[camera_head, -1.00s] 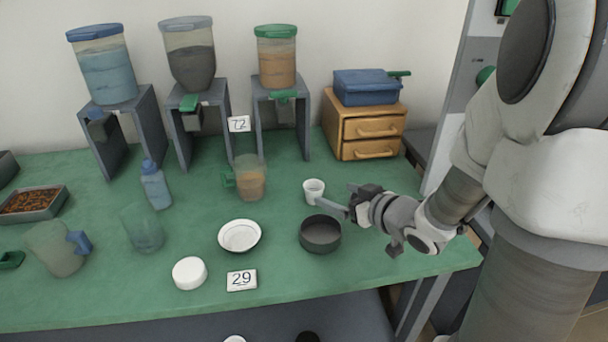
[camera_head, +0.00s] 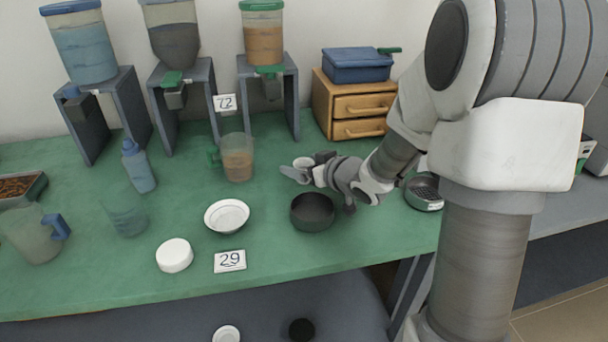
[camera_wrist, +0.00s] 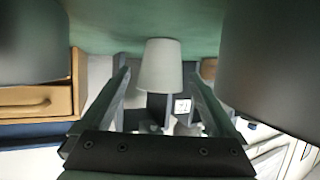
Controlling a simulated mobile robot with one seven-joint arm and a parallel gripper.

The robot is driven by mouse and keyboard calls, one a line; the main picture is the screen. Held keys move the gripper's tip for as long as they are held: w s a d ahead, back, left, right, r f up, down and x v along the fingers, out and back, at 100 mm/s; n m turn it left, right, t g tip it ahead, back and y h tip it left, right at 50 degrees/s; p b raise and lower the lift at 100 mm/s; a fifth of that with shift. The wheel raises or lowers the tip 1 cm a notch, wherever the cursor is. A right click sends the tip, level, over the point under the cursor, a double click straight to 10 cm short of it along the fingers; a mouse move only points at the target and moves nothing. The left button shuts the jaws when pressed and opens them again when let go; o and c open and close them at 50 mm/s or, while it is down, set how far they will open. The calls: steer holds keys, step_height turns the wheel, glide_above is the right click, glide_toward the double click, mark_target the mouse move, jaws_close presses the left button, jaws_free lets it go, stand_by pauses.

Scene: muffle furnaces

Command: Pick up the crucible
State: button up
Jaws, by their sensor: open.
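The crucible is a small white cup (camera_head: 302,162) standing on the green table, behind the dark round dish. In the head view my gripper (camera_head: 307,167) is at the cup, and its fingers hide the cup's lower part. In the wrist view the crucible (camera_wrist: 160,64) appears upside down in the middle of the picture. The two open fingers of my gripper (camera_wrist: 160,80) reach toward it, one on each side, with gaps visible between them and its walls. I see no clear contact.
The dark dish (camera_head: 312,212) stands close in front of my gripper. A white bowl (camera_head: 227,216), a white lid-like disc (camera_head: 174,255) and a jug with orange contents (camera_head: 237,158) stand to the left. A wooden drawer box (camera_head: 350,106) is behind.

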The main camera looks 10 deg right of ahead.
steer(key=c, duration=1.4)
steer(key=shift+r, duration=0.1)
steer(key=shift+r+p, duration=1.3)
steer(key=shift+r, duration=0.75)
steer(key=s+d+r+p, duration=0.4)
steer(key=d+r+p, duration=0.25)
steer(key=d, duration=0.45)
steer(key=s+a+f+m+h, duration=0.1)
steer(key=a+f, duration=0.2)
steer(key=a, duration=0.7)
steer(key=shift+s+a+f+b, duration=0.2)
steer(key=shift+s+f+b, duration=0.1)
steer(key=shift+f, duration=0.1)
